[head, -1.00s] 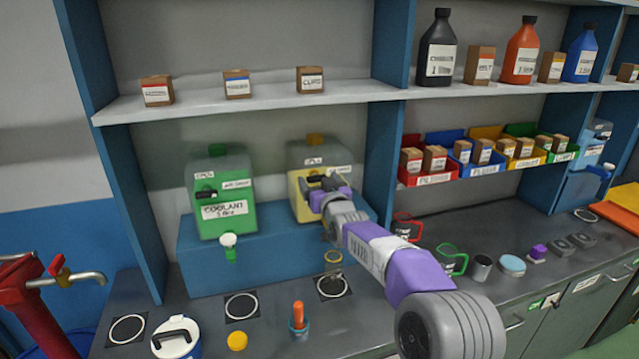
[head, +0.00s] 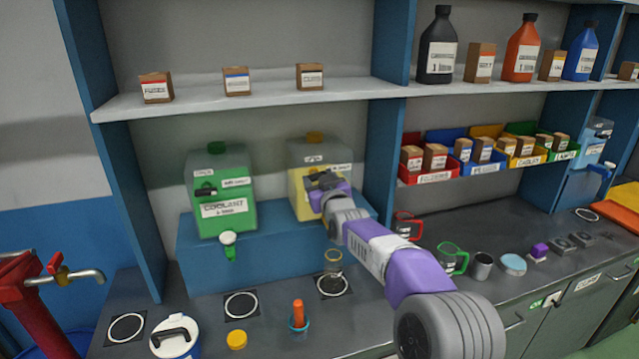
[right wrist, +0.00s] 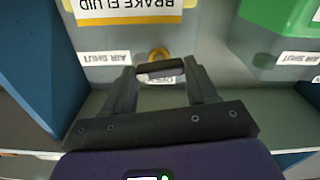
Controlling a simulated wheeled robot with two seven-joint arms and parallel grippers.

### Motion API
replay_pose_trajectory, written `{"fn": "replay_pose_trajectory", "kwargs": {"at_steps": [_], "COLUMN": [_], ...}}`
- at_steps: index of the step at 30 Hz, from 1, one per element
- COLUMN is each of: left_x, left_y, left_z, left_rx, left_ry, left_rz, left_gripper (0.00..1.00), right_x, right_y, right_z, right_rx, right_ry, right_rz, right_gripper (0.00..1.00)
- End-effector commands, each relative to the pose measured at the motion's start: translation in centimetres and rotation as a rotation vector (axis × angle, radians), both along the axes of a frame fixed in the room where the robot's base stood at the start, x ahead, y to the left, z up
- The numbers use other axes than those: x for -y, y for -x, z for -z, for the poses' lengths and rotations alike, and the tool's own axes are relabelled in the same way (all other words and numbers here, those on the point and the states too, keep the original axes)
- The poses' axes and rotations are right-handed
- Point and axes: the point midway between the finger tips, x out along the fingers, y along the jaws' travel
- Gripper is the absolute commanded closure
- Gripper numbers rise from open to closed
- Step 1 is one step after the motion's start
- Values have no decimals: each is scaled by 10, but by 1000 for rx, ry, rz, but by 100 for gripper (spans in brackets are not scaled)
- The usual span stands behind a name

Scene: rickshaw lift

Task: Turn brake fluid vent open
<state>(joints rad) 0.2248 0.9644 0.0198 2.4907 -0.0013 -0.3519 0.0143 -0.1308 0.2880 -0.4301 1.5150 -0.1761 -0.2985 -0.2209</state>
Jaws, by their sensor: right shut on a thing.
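The brake fluid container (head: 302,203) is yellow with a cloudy top and a yellow cap, and stands on the blue step. Its yellow-edged label (right wrist: 125,12) shows upside down in the right wrist view. My right gripper (head: 321,186) is at the container's front and hides part of it. In the right wrist view its two fingers (right wrist: 162,70) are shut on a dark round vent handle (right wrist: 162,67), held crosswise between the tips. A brass-coloured part shows just behind the handle. An OPEN label (right wrist: 162,79) is partly covered by it; an AIR SHUT label (right wrist: 104,57) is beside it. My left gripper is not in view.
The green coolant container (head: 222,190) stands left of the brake fluid. A glass jar (head: 333,263) stands on the bench below my right arm. A blue upright panel (head: 384,130) is close on the right. Red and green-handled items stand right of the arm.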

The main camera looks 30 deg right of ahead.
Motion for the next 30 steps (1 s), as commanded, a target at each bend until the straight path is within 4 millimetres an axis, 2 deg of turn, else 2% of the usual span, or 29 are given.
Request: {"fn": "replay_pose_trajectory", "kwargs": {"at_steps": [30], "left_x": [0], "left_y": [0], "left_z": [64], "left_rx": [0], "left_ry": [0], "left_rz": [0], "left_gripper": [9], "right_x": [-1], "right_y": [0], "right_z": [3], "right_rx": [-222], "right_ry": [929], "right_rz": [1], "right_gripper": [73]}}
